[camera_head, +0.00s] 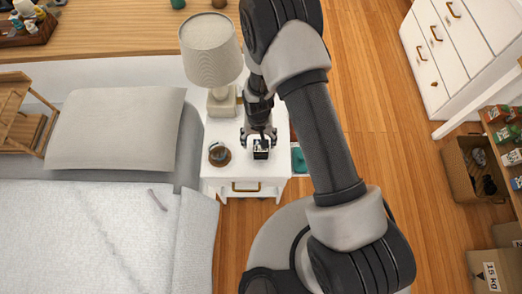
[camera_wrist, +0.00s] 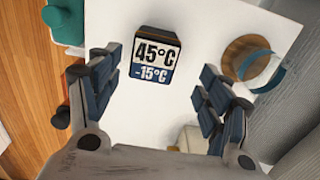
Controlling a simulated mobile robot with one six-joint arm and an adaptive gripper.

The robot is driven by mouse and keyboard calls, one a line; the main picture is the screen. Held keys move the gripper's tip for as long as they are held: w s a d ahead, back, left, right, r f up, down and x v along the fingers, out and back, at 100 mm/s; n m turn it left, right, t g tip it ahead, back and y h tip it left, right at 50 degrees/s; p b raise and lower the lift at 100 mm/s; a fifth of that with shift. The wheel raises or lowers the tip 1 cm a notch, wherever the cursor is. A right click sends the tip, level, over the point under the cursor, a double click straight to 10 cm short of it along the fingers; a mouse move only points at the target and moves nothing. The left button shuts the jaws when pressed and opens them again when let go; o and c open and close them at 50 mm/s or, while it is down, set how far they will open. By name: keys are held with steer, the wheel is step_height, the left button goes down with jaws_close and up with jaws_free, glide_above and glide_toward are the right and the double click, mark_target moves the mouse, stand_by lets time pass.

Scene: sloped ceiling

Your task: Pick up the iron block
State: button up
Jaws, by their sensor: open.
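A small dark block (camera_wrist: 157,53) with a white and blue face reading "45°C" and "-15°C" sits on the white nightstand (camera_wrist: 200,25). It is the only block-shaped thing I see there; I cannot tell its material. In the head view the block (camera_head: 261,152) is near the nightstand's front, just in front of my gripper (camera_head: 260,136). In the wrist view my gripper (camera_wrist: 155,84) is open and empty. The block lies beyond the fingertips, between the lines of the two fingers, a little nearer the left one. No finger is seen touching it.
A glass cup (camera_head: 217,149) on a round wooden coaster (camera_wrist: 243,55) stands close by. A lamp (camera_head: 221,103) stands behind on the nightstand. A teal thing (camera_head: 299,160) is at the nightstand's right side. A bed (camera_head: 90,235) is left; open wooden floor (camera_head: 365,110) is right.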

mark_target(261, 149)
step_height(261, 149, down, 2)
steer(key=shift+f, duration=0.25)
steer(key=f+b, duration=0.1)
steer(key=f, duration=0.2)
steer(key=f+b, duration=0.1)
steer(key=f, duration=0.1)
steer(key=shift+d+f+b, duration=0.1)
steer(key=shift+d+b, duration=0.25)
steer(key=shift+d, duration=0.05)
steer(key=shift+w, duration=0.1)
jaws_close()
stand_by(0.4)
